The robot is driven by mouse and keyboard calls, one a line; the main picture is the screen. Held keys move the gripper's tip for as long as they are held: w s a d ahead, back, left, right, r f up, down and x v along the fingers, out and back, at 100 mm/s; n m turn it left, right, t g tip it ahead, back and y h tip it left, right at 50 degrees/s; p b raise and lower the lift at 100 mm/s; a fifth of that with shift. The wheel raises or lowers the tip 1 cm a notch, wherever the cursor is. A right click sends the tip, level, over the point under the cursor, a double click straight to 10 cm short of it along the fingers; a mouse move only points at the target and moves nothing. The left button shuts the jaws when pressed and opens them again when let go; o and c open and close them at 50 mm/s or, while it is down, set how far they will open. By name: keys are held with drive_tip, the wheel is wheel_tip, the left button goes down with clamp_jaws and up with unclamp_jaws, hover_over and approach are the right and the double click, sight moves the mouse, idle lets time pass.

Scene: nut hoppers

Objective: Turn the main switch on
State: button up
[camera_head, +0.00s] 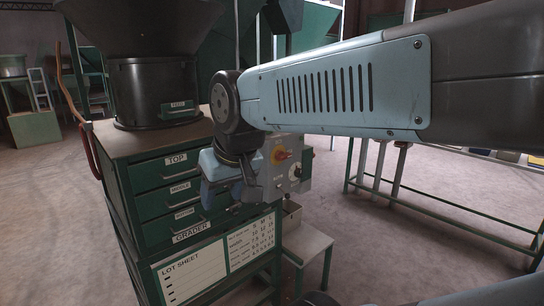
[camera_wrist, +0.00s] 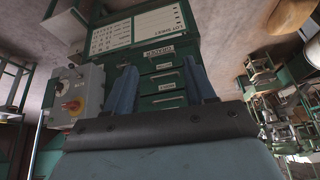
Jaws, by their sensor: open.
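The main switch (camera_head: 281,155) is a red rotary knob on a yellow plate. It sits on the face of a grey control box (camera_head: 300,178) at the right side of the green grader cabinet. In the wrist view, which is upside down, the switch (camera_wrist: 73,106) shows at the left on the grey box (camera_wrist: 88,84). I cannot tell its turn position. My gripper (camera_head: 222,190) hangs in front of the cabinet drawers, left of the switch and apart from it. Its two blue fingers (camera_wrist: 160,85) are spread and empty. My wrist covers part of the box in the head view.
The grader cabinet (camera_head: 152,205) has drawers labelled TOP, MIDDLE and BOTTOM, and a lot sheet below. A dark hopper (camera_head: 150,90) stands on its top. A small table (camera_head: 308,241) stands below the box. A green-framed bench (camera_head: 440,200) is at the right, with open floor before it.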

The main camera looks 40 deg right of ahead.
drive_tip(key=shift+o, duration=0.7)
drive_tip(key=shift+w+a+f+m+g, duration=0.2)
drive_tip(key=shift+f+m+g, duration=0.1)
drive_tip(key=shift+m, duration=0.1)
drive_tip(key=o, duration=0.4)
drive_tip(key=w+f+m+g+y, duration=0.1)
drive_tip(key=m, duration=0.1)
drive_tip(key=w+f+m+y, duration=0.1)
drive_tip(key=m, duration=0.1)
drive_tip(key=shift+w+f+m+g+y, duration=0.3)
drive_tip(key=shift+f+g, duration=0.05)
drive_tip(key=shift+g, duration=0.05)
drive_tip(key=w+d+f+m+y, duration=0.1)
drive_tip(key=w+m+y, duration=0.1)
drive_tip(key=w+m, duration=0.15)
drive_tip(key=m+t+h, duration=0.3)
drive_tip(key=m+t, duration=1.2)
drive_tip(key=m, duration=1.1)
approach(287, 156)
drive_tip(key=w, duration=0.6)
drive_tip(key=w+a, duration=0.1)
drive_tip(key=w, duration=0.2)
drive_tip(key=shift+w+r, duration=0.2)
drive_tip(key=shift+w, duration=0.05)
drive_tip(key=shift+c, duration=0.4)
